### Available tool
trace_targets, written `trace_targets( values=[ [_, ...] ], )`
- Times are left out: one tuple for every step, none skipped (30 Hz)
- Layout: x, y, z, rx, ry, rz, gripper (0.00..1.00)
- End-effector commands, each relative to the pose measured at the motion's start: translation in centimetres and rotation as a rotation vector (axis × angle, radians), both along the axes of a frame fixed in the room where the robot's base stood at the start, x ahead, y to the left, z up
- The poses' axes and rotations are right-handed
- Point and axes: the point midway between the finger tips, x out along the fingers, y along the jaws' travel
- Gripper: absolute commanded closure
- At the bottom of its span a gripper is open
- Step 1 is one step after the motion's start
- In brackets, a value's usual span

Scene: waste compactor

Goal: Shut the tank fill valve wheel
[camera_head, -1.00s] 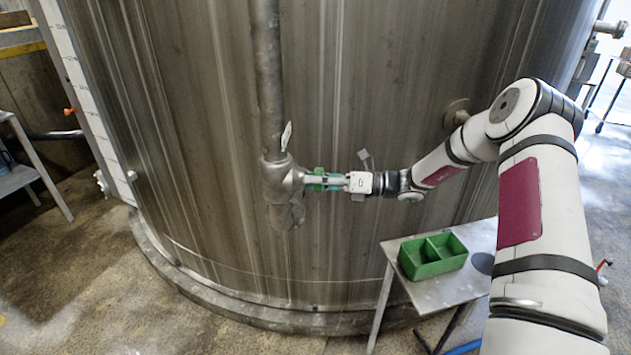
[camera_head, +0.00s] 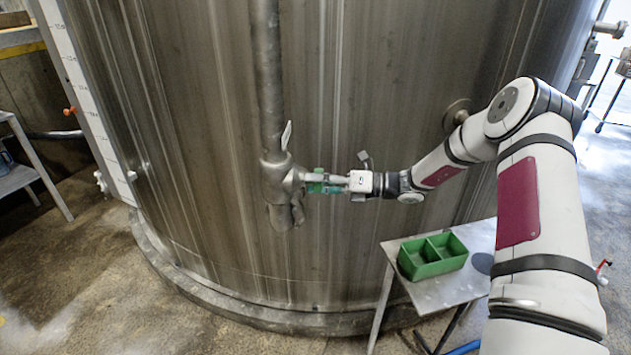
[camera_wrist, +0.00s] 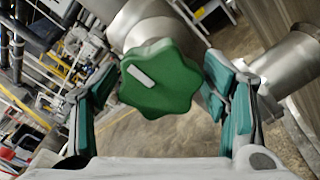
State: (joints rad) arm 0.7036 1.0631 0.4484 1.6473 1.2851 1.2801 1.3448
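The valve wheel is a green lobed knob (camera_wrist: 160,80) with a white bar mark on its face. In the wrist view it sits centred between my gripper's (camera_wrist: 161,75) teal-padded fingers, one on each side. The fingertips lie very close to its rim; I cannot tell whether they press on it. In the head view my gripper (camera_head: 327,183) reaches in from the right and partly covers the small green wheel (camera_head: 316,187). The wheel is on the right side of the grey valve body (camera_head: 274,180) on the vertical pipe.
The large steel tank (camera_head: 390,110) stands close behind the valve. A small metal table (camera_head: 430,295) with a green two-part bin (camera_head: 432,256) stands below my arm. A tall graduated scale (camera_head: 75,75) runs up at the left. The floor at lower left is clear.

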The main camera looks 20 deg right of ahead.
Motion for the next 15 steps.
trace_targets(
  values=[
    [0.0, 0.0, 0.1, 0.000, -0.001, -0.001, 0.27],
    [0.0, 0.0, 0.1, 0.000, -0.002, -0.001, 0.27],
    [0.0, 0.0, 0.1, 0.000, -0.002, -0.001, 0.27],
    [0.1, 0.0, 0.1, 0.000, -0.002, -0.001, 0.27],
    [0.1, 0.0, 0.1, 0.000, -0.003, -0.001, 0.27],
    [0.1, 0.0, 0.1, 0.000, -0.003, -0.001, 0.27],
    [0.1, 0.0, 0.1, 0.000, -0.003, -0.001, 0.27],
    [0.1, 0.0, 0.1, 0.000, -0.003, -0.001, 0.27],
    [0.1, -0.1, 0.1, 0.000, -0.004, -0.001, 0.27],
    [0.0, -0.2, 0.1, 0.000, -0.004, -0.001, 0.27],
    [0.0, -0.4, 0.1, -0.001, -0.004, -0.002, 0.27],
    [-0.1, -0.7, 0.1, 0.000, -0.004, -0.003, 0.27],
    [-0.2, -1.0, 0.2, 0.000, -0.004, -0.004, 0.27],
    [-0.4, -1.4, 0.2, 0.000, -0.004, -0.004, 0.27],
    [-0.6, -2.0, 0.2, 0.000, -0.004, -0.005, 0.27]
  ],
)
